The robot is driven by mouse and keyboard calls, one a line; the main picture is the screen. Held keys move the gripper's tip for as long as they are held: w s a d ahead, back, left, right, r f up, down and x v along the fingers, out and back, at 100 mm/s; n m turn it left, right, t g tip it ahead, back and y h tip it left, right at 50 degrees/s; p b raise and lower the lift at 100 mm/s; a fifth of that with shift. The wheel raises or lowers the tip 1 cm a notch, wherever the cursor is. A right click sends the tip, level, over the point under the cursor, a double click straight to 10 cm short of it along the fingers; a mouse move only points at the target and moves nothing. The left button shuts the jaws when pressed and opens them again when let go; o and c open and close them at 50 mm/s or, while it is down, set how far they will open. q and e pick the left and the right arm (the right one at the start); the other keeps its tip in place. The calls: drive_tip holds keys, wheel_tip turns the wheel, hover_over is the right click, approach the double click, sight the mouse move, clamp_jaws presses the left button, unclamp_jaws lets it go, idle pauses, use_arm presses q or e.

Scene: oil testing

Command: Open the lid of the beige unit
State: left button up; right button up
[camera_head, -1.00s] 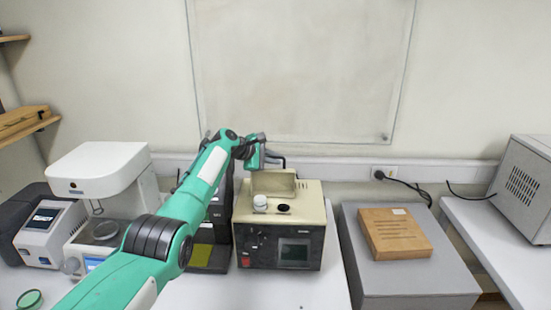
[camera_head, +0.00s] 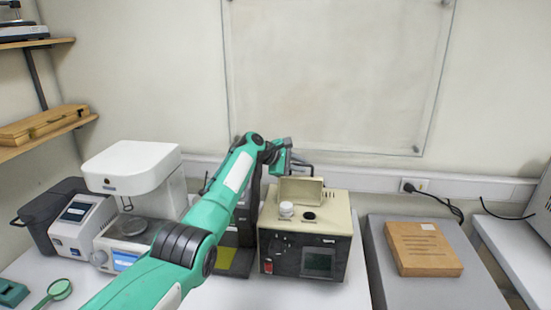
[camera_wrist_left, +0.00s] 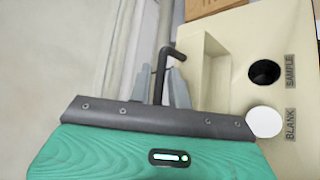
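The beige unit (camera_head: 335,218) stands on the white table, with a dark front panel and a small screen. Its lid (camera_head: 301,190) stands raised, near upright, at the back of its top. My left gripper (camera_head: 288,165) is behind the lid. In the left wrist view, the left gripper (camera_wrist_left: 160,88) has its two grey fingers close on either side of a bent black handle (camera_wrist_left: 161,70), apparently shut on it. The raised lid (camera_wrist_left: 208,78) shows beside the handle. A white cap (camera_wrist_left: 264,122) marked BLANK and a dark hole (camera_wrist_left: 264,73) marked SAMPLE show on top. My right gripper is out of view.
A white instrument (camera_head: 132,167) and a grey device (camera_head: 82,220) stand to the left. A dark device stands close beside the unit, partly behind my arm. A brown box (camera_head: 424,250) lies on a grey cabinet (camera_head: 440,288) to the right. The wall is close behind.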

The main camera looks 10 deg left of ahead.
use_arm(q)
drive_tip(key=b+v, duration=0.4)
drive_tip(key=v, duration=0.8)
drive_tip(key=shift+a, duration=0.25)
drive_tip(key=shift+s, duration=0.2)
